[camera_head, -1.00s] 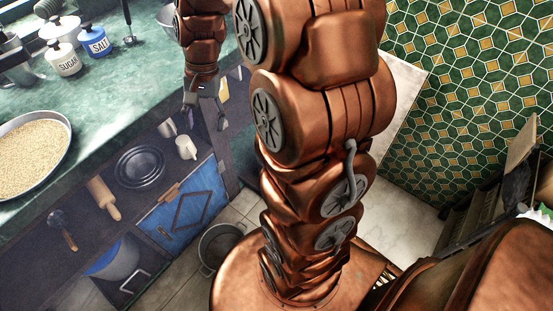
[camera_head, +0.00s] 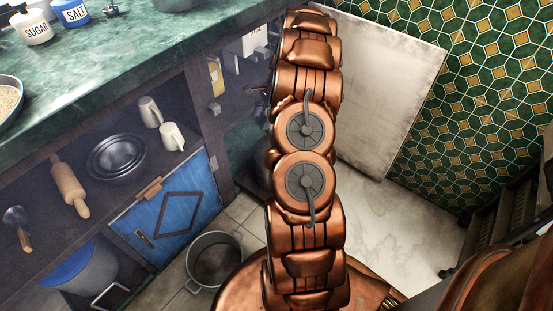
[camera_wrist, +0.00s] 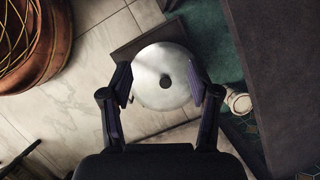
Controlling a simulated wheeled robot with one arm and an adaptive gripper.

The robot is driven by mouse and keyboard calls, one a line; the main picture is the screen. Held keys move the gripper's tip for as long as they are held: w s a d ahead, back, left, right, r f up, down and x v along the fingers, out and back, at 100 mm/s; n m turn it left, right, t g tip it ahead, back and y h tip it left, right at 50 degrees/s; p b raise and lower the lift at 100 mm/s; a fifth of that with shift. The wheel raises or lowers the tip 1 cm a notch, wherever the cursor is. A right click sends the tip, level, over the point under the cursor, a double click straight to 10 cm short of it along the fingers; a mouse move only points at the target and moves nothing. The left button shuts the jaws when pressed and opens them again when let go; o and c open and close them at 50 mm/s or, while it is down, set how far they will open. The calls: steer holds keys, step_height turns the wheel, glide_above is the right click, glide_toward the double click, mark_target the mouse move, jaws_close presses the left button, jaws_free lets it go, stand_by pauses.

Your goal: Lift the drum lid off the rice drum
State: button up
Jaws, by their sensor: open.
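My gripper is open, with one finger on each side of the lid in the picture. In the head view my arm hides my gripper and the lid.
A dark panel edge (camera_wrist: 277,80) rises close on the right in the wrist view, with a small pale can (camera_wrist: 240,102) beside it. In the head view, a grey pot (camera_head: 213,262) stands on the floor by the blue cabinet door (camera_head: 172,215). Pale floor lies right of my arm.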

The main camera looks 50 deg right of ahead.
mark_target(262, 145)
steer(key=s+d+f+m+b, duration=0.35)
steer(key=d+f, duration=0.55)
steer(key=f, duration=0.4)
steer(key=shift+t, duration=0.3)
steer(key=shift+w+d+b+x, duration=0.15)
steer(key=shift+b+x, duration=0.45)
steer(key=shift+x, duration=0.65)
steer(key=shift+w+d+b+x, duration=0.15)
steer(key=shift+b+x, duration=0.45)
steer(key=shift+x, duration=0.6)
steer(key=shift+w+d+b+x, duration=0.1)
steer(key=shift+b+x, duration=0.5)
steer(key=shift+x, duration=0.65)
steer(key=shift+r, duration=0.1)
jaws_close()
